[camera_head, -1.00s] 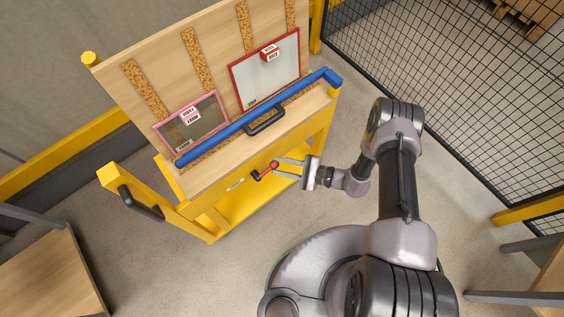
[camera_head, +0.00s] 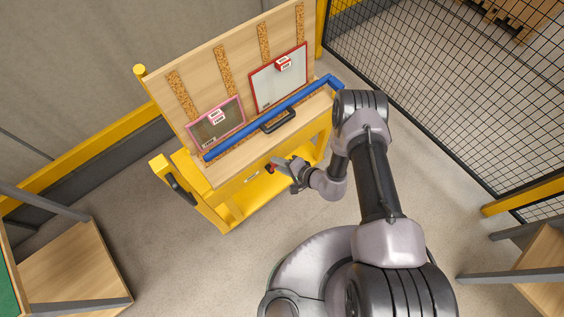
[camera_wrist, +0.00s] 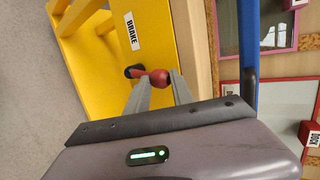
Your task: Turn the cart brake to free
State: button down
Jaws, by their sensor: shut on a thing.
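The brake lever (camera_head: 270,168) is on the yellow front rail of the cart (camera_head: 240,212). My gripper (camera_wrist: 160,75) is shut on the red knob, one finger on each side. In the head view my gripper (camera_head: 281,165) is at the cart front and partly covers the lever. No mark for the free position is readable.
The cart carries a leaning wooden board, a blue bar (camera_head: 300,105), a black handle (camera_head: 279,121), a pink-framed pane (camera_head: 205,131) and a red-framed panel (camera_head: 264,92). A mesh fence (camera_head: 440,80) stands at right. A wooden table (camera_head: 80,265) is at lower left. Floor between is clear.

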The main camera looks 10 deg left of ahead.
jog(key=shift+s+a+r+n+t+h+p, duration=0.1)
jog(key=shift+s+a+n+t+h+p, duration=0.45)
jog(key=shift+p, duration=0.25)
jog(key=c, duration=1.1)
grip_release()
